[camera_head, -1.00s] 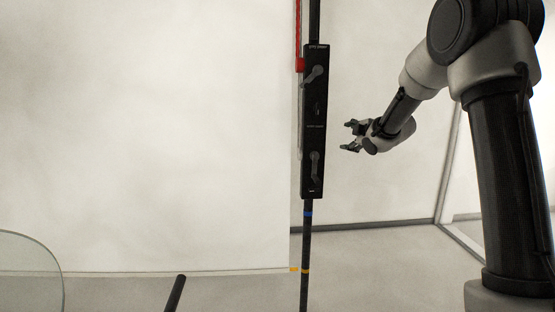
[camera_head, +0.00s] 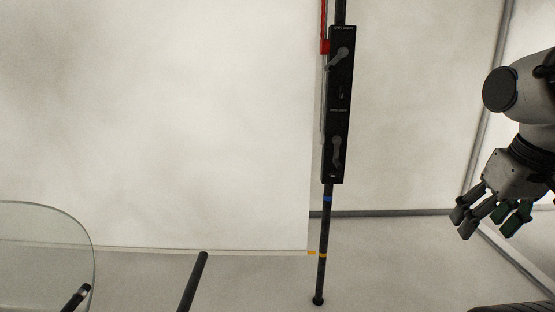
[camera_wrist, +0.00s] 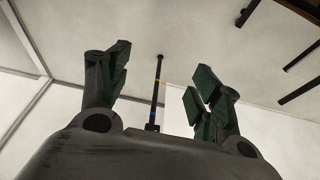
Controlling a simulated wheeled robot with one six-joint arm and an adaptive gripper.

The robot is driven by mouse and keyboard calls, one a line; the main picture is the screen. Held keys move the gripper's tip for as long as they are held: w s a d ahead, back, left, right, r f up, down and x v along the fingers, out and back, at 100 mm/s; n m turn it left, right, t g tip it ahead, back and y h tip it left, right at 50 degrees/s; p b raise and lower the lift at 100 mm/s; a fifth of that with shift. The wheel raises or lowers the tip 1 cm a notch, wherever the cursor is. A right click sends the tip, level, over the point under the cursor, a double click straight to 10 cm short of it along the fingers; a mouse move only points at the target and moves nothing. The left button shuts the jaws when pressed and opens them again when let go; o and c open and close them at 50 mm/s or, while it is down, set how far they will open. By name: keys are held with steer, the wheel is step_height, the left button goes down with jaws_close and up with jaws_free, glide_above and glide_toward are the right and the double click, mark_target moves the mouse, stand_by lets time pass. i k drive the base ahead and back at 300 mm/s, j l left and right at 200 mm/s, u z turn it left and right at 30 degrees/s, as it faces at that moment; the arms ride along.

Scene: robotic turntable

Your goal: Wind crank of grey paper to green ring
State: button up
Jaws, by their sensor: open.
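A black crank box (camera_head: 340,105) sits on a dark upright pole. It has a grey upper crank (camera_head: 339,58) and a grey lower crank (camera_head: 337,151); their small labels are too blurred to read. Below the box the pole carries a blue ring (camera_head: 327,198) and a yellow ring (camera_head: 322,254). No green ring shows. A large pale paper sheet (camera_head: 160,120) hangs left of the pole, its lower edge near the yellow ring's height. My gripper (camera_head: 490,215) is open and empty, well right of the pole, fingers pointing down. In the wrist view the pole (camera_wrist: 157,88) shows between its fingers.
A red piece (camera_head: 325,46) is beside the upper crank. A small orange tab (camera_head: 311,252) is at the sheet's lower right corner. A clear rounded panel (camera_head: 45,250) and a dark rod (camera_head: 193,282) stand at lower left. Space between gripper and pole looks clear.

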mark_target(342, 52)
steer(key=i+u, duration=0.1)
steer(key=u, duration=0.15)
steer(key=i+z, duration=0.3)
steer(key=i, duration=0.3)
steer(key=i+j+z, duration=0.15)
steer(key=i+z, duration=0.15)
steer(key=i, duration=0.3)
steer(key=i+l+z, duration=0.1)
steer(key=i+z, duration=0.45)
steer(key=z, duration=0.15)
steer(key=i+z, duration=0.35)
steer(key=i, duration=1)
steer(key=i+j+z, duration=0.1)
steer(key=i+z, duration=0.25)
steer(key=i, duration=0.8)
steer(key=i+u, duration=0.1)
steer(key=u, duration=0.8)
steer(key=i+l+u, duration=0.1)
steer(key=u, duration=0.4)
steer(key=l+u, duration=0.15)
steer(key=u, duration=3.2)
steer(key=l, duration=0.1)
